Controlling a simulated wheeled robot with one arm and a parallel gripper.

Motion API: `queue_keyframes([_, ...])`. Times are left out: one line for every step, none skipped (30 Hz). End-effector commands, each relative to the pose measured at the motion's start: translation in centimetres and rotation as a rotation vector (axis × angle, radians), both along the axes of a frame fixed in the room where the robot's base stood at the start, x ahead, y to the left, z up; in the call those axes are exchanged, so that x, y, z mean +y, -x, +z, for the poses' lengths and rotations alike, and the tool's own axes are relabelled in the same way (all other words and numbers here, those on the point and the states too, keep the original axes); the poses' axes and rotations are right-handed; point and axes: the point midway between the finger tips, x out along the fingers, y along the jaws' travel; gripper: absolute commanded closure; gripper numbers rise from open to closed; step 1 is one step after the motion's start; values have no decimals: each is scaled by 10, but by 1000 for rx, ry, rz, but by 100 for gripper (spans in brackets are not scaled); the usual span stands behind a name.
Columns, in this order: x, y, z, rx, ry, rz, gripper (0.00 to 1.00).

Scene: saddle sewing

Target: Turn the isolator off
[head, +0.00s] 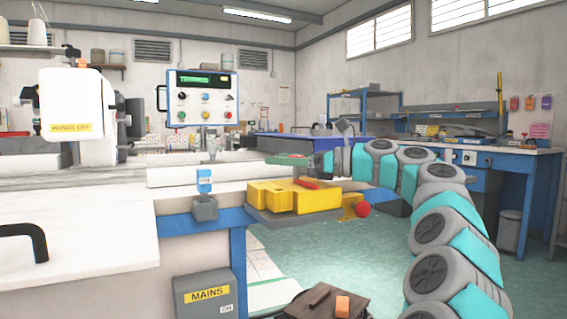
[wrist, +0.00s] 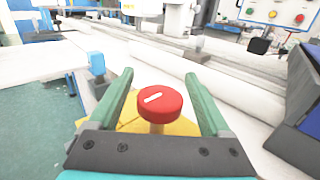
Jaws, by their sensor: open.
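A grey box (head: 205,296) labelled MAINS, with a small ON label, is below the worktop in the head view; I see no lever on its visible face. In the wrist view a round red knob (wrist: 160,103) with a white line stands on a short stem above a yellow part. My gripper (wrist: 159,76) is open, its green fingers left and right of the knob, with gaps on both sides. In the head view my gripper (head: 288,160) is above the yellow block (head: 292,199). A red ball (head: 362,209) is at the block's right end.
A small blue part (head: 204,181) in a grey holder is left of the yellow block; it also shows in the wrist view (wrist: 96,64). A control panel (head: 202,98) stands behind the worktop. A black handle (head: 28,240) is at left. Open green floor lies right of the worktop.

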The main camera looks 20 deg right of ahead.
Motion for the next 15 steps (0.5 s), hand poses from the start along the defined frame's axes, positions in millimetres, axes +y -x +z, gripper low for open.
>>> queue_keyframes([1, 0, 0, 0, 0, 0, 18])
queue_keyframes([1, 0, 0, 0, 0, 0, 18])
queue_keyframes([0, 0, 0, 0, 0, 0, 18])
queue_keyframes([0, 0, 0, 0, 0, 0, 18])
queue_keyframes([0, 0, 0, 0, 0, 0, 18])
queue_keyframes([0, 0, 0, 0, 0, 0, 18])
queue_keyframes([0, 0, 0, 0, 0, 0, 21])
queue_keyframes([0, 0, 0, 0, 0, 0, 25])
queue_keyframes([0, 0, 0, 1, 1, 0, 29])
queue_keyframes([0, 0, 0, 1, 1, 0, 33])
queue_keyframes([0, 0, 0, 1, 1, 0, 36])
queue_keyframes([0, 0, 0, 1, 1, 0, 41])
queue_keyframes([0, 0, 0, 1, 1, 0, 44])
queue_keyframes([0, 0, 0, 1, 1, 0, 47])
queue_keyframes([0, 0, 0, 1, 1, 0, 52])
